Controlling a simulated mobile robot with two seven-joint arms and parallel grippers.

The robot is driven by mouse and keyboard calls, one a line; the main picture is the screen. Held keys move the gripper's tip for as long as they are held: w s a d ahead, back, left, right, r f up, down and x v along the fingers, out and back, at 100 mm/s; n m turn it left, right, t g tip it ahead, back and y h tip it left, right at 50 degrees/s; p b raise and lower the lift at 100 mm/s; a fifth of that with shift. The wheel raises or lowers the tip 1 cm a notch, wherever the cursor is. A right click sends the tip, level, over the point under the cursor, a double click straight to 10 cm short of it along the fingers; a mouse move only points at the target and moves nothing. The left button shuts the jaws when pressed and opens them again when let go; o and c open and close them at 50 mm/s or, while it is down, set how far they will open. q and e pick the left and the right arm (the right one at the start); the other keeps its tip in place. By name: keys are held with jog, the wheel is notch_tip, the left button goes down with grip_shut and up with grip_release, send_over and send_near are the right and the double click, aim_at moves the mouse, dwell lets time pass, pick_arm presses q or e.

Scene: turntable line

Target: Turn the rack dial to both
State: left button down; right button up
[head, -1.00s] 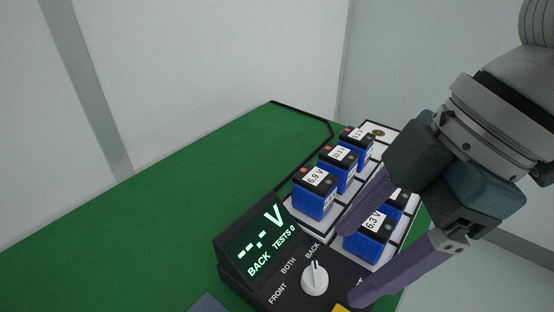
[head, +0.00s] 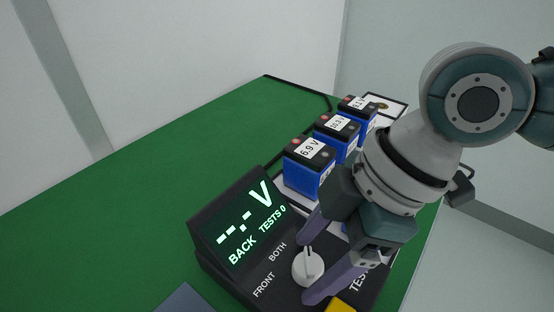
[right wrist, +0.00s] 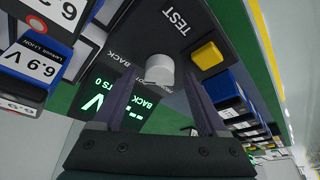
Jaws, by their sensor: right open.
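The rack dial (head: 308,268) is a white knob on the dark control panel (head: 236,285), with FRONT and BOTH labels showing beside it. The BACK label is hidden by my gripper in the head view but shows in the right wrist view. The display (head: 250,222) reads "--.- V", BACK and TESTS 0. My right gripper (head: 306,271) is open, with one finger on each side of the dial. In the right wrist view the dial (right wrist: 160,70) stands between the fingertips; I cannot tell whether they touch it. My left gripper is not in view.
Blue batteries (head: 308,178) with voltage labels stand in a rack behind the panel, partly hidden by my right arm. A yellow button (right wrist: 207,55) sits by the TEST label, close to the dial. The green table (head: 130,225) is clear to the left.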

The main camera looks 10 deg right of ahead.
grip_shut()
dwell(0.6)
